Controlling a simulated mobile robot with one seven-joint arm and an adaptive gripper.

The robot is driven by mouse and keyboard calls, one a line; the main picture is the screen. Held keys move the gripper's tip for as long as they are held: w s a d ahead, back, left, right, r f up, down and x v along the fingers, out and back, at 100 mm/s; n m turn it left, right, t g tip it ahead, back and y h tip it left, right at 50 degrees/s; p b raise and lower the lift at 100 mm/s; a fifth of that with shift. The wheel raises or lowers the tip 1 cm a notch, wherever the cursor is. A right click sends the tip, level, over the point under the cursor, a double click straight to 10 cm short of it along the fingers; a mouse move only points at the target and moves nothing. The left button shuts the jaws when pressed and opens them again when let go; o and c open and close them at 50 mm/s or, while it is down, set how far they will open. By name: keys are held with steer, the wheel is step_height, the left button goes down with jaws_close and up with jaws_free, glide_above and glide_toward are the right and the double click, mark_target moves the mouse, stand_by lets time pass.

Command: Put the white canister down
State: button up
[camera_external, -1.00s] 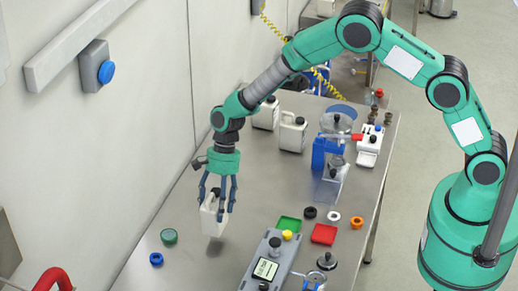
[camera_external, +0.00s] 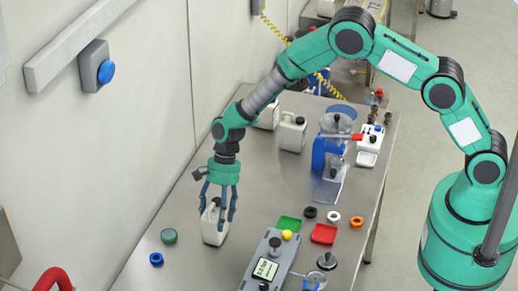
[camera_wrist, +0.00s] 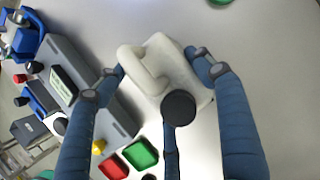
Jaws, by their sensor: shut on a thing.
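The white canister (camera_external: 212,228) is upright at the left part of the steel table, between the fingers of my gripper (camera_external: 218,208). Its base looks at or very near the table top; I cannot tell whether it touches. In the wrist view the white canister (camera_wrist: 172,66) shows its handle and dark cap, with the blue fingers of my gripper (camera_wrist: 160,78) around it. My gripper is shut on it, and the fingers hide part of its sides.
A green lid (camera_external: 169,236) and a blue ring (camera_external: 156,259) lie left of the canister. A grey device with a display (camera_external: 266,268) stands to the right. Red (camera_external: 324,234) and green trays lie beyond it. Two more white canisters (camera_external: 292,132) stand farther back.

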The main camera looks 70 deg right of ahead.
steer(key=shift+f, duration=0.1)
steer(key=o, duration=1.5)
steer(key=shift+o, duration=0.2)
steer(key=v, duration=1)
steer(key=shift+d+r+b, duration=0.15)
steer(key=shift+r+b, duration=0.15)
steer(key=shift+b, duration=0.05)
steer(key=shift+v, duration=0.8)
